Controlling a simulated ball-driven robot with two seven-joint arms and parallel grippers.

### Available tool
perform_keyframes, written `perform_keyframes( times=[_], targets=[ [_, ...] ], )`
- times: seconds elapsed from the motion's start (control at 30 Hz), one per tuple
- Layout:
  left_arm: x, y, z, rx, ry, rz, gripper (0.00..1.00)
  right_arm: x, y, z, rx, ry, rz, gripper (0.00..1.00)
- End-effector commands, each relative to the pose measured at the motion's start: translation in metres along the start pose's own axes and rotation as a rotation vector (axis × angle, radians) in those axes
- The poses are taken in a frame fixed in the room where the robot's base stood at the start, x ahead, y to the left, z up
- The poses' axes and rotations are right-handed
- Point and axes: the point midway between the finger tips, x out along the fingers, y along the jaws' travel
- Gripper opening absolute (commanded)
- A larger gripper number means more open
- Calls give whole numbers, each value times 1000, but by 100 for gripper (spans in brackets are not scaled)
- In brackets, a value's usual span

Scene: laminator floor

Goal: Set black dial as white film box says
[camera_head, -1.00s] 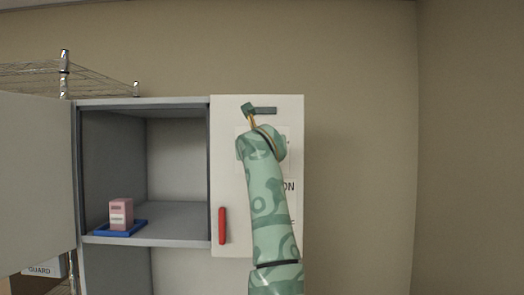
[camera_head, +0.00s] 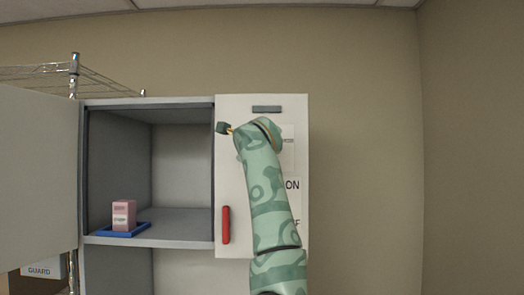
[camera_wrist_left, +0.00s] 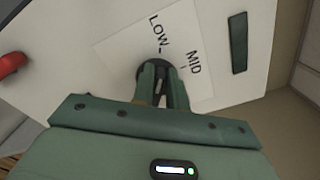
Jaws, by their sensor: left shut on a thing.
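My left gripper (camera_wrist_left: 160,76) is shut on the black dial (camera_wrist_left: 150,70), which shows as a dark round shape at the fingertips in the left wrist view. The dial is on a white panel, beside a paper with the words LOW and MID (camera_wrist_left: 176,45). The dial's pointer is hidden by the fingers. In the head view my left arm covers the dial and the fingertips. A white box marked GUARD (camera_head: 45,268) is at the lower left, partly cut off. My right gripper is out of view.
The white panel (camera_head: 300,225) carries a red handle (camera_head: 226,225) and a dark slot (camera_head: 267,109). Left of it, an open grey cabinet holds a pink box (camera_head: 124,214) on a blue tray (camera_head: 140,229). A wire rack (camera_head: 74,75) stands behind. Bare wall is at right.

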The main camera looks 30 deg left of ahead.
Motion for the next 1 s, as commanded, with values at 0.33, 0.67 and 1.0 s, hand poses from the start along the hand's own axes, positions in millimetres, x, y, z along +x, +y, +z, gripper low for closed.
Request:
perform_keyframes(
  times=[0.33,0.67,1.0],
  targets=[
    [0,2,0,-117,-1,0,0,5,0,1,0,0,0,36],
    [0,3,0,-135,0,0,0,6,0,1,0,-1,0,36],
    [0,3,0,-134,0,0,36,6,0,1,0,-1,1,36]
  ],
)
